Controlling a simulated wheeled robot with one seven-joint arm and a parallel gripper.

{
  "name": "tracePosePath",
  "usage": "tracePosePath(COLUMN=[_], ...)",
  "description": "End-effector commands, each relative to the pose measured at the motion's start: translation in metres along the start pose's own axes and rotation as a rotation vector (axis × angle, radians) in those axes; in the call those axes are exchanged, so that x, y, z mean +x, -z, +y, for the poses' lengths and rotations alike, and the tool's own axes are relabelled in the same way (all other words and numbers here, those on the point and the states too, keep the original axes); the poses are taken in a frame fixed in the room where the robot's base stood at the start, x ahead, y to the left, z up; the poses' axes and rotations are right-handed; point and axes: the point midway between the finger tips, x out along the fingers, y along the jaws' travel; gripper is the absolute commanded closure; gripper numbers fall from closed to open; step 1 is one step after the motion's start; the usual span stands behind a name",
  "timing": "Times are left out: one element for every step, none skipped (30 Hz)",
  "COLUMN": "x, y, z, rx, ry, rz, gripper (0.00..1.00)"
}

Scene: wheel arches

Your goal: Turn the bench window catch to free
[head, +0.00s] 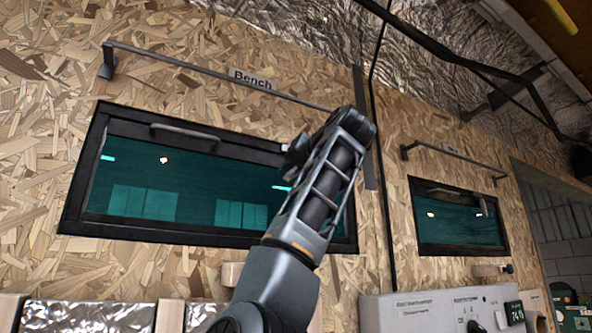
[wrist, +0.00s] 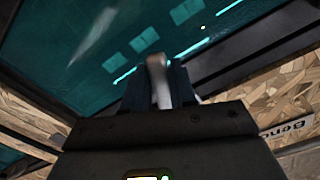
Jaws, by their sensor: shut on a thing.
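The bench window (head: 180,180) is a dark-framed teal pane in the chipboard wall, under a label reading "Bench" (head: 252,79). In the wrist view, my gripper (wrist: 158,75) is shut on a pale grey lever, the window catch (wrist: 157,66), which stands between the two dark fingers in front of the teal pane. The catch's base is hidden by the gripper, so its setting cannot be read. In the head view, my arm crosses the right part of this window and hides the catch; a dark part of my gripper (head: 297,150) shows beside the arm.
A grey handle (head: 185,131) runs along the window's top edge, with a dark rail (head: 220,78) above it. A second, smaller window (head: 458,222) is to the right.

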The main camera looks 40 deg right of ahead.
Motion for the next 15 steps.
tracePosePath(x=[0.000,0.000,0.000,0.000,0.000,0.000,0.000,0.000,0.000,0.000,0.000,0.000,0.000,0.000,0.000], y=[0.001,0.001,0.001,0.002,0.002,0.002,0.002,0.003,0.003,0.003,0.003,0.004,0.004,0.004,0.005], z=[-0.003,-0.004,-0.005,-0.006,-0.007,-0.008,-0.009,-0.010,-0.012,-0.013,-0.013,-0.014,-0.015,-0.016,-0.017], rx=[0.044,0.072,0.111,0.140,0.168,0.206,0.234,0.262,0.300,0.329,0.357,0.395,0.425,0.454,0.492], ry=[0.001,0.001,0.001,0.000,0.000,0.000,0.001,0.001,0.002,0.001,0.001,0.000,0.000,0.001,0.001], rz=[0.000,0.000,0.000,0.000,0.000,0.000,0.000,0.000,0.000,0.000,0.001,0.001,0.001,0.001,0.001], gripper=[1.00,1.00,1.00,1.00,1.00,1.00,1.00,1.00,1.00,1.00,1.00,1.00,1.00,1.00,1.00])
